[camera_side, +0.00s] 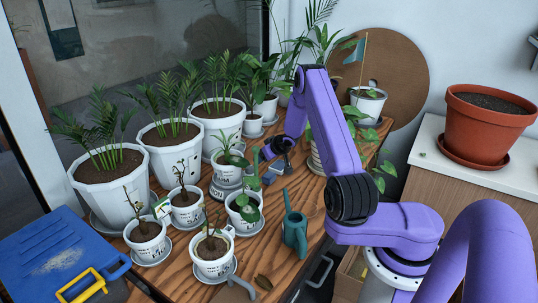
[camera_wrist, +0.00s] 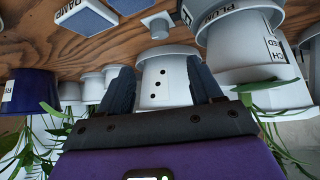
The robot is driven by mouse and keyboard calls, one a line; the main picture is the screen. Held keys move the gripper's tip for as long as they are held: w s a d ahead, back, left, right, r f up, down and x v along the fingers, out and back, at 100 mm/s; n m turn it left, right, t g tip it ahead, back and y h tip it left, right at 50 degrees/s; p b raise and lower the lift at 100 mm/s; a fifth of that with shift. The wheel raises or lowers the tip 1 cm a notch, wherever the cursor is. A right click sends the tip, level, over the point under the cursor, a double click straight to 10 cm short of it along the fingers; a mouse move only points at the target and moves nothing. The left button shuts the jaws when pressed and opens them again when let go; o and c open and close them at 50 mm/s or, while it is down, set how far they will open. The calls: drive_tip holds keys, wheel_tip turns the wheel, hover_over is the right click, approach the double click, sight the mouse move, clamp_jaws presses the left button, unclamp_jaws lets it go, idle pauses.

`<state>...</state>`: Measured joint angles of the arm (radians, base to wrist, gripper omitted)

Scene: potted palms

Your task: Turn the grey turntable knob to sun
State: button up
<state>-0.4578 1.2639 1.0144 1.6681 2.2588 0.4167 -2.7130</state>
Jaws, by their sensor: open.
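My gripper (camera_side: 274,148) is low over the far right part of the table in the side view. In the wrist view my gripper (camera_wrist: 161,68) is open, its two dark fingers apart with nothing held. A white pot with several dark dots (camera_wrist: 163,84) shows beyond and between the fingers; I cannot tell whether they touch it. A small grey knob-like piece (camera_wrist: 157,24) is on the wood past that pot, beyond the fingertips. I cannot tell for certain that it is the turntable knob. No sun mark can be made out.
Blue pads (camera_wrist: 90,16), one labelled DAMP, lie near the grey piece. A large pale pot (camera_wrist: 240,45) stands close to the right finger, and a dark blue pot (camera_wrist: 25,92) to the left. Several potted plants crowd the table. A green watering can (camera_side: 294,230) stands near the front.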

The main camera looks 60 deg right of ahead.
drive_tip(key=shift+v, duration=1.5)
drive_tip(key=shift+w, duration=0.1)
drive_tip(key=shift+w+a, duration=0.15)
drive_tip(key=shift+w, duration=0.05)
drive_tip(key=shift+s+d+f, duration=0.1)
drive_tip(key=shift+s+d, duration=0.05)
drive_tip(key=shift+d, duration=0.1)
approach(251, 168)
drive_tip(key=x, duration=0.9)
drive_tip(key=shift+w+d, duration=0.2)
drive_tip(key=shift+w, duration=0.25)
